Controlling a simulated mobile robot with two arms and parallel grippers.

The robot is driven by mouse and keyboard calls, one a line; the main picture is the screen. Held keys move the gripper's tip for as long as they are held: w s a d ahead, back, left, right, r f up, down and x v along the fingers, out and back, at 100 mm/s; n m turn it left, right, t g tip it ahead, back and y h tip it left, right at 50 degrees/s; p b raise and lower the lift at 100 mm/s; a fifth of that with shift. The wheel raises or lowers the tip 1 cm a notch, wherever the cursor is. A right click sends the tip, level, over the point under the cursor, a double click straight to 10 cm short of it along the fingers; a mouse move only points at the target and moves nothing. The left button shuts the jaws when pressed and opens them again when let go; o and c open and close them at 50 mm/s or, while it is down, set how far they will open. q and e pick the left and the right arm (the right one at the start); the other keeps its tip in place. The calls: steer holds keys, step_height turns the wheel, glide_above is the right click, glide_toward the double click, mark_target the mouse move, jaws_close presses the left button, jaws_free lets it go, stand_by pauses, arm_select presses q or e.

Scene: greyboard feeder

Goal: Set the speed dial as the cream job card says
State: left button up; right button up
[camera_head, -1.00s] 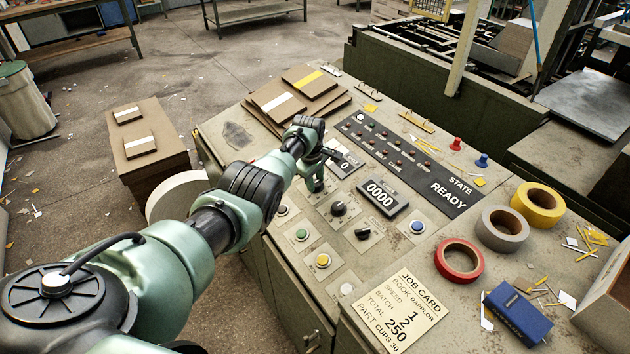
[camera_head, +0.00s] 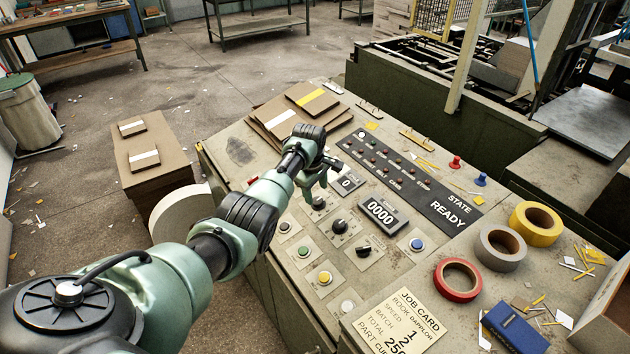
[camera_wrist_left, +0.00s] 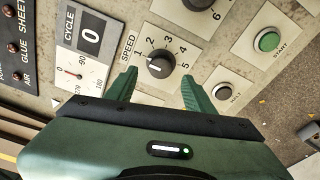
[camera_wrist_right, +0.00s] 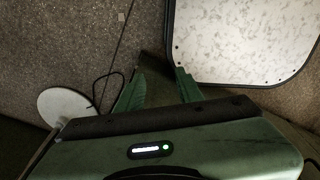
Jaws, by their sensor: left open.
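The speed dial (camera_head: 318,203) is a black round knob on the console's sloped panel. In the left wrist view the dial (camera_wrist_left: 158,65) sits under the word SPEED, ringed by numbers 1 to 5. Its pale mark is on the side toward 1; the exact setting is hard to tell. My left gripper (camera_head: 314,187) is open above the dial, clear of it, and its fingers (camera_wrist_left: 158,85) show on either side of the dial. The cream job card (camera_head: 400,325) lies at the console's front and reads speed 1, batch 2. My right gripper (camera_wrist_right: 158,90) is open and empty, away from the console.
A second black knob (camera_head: 340,226), a small black switch (camera_head: 363,251) and a green START button (camera_wrist_left: 267,41) are close by. The state display (camera_head: 440,205) reads READY. Tape rolls (camera_head: 458,280) and a blue box (camera_head: 513,328) lie to the right.

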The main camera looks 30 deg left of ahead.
arm_select(q)
steer(key=shift+v, duration=1.75)
steer(key=shift+s, duration=0.1)
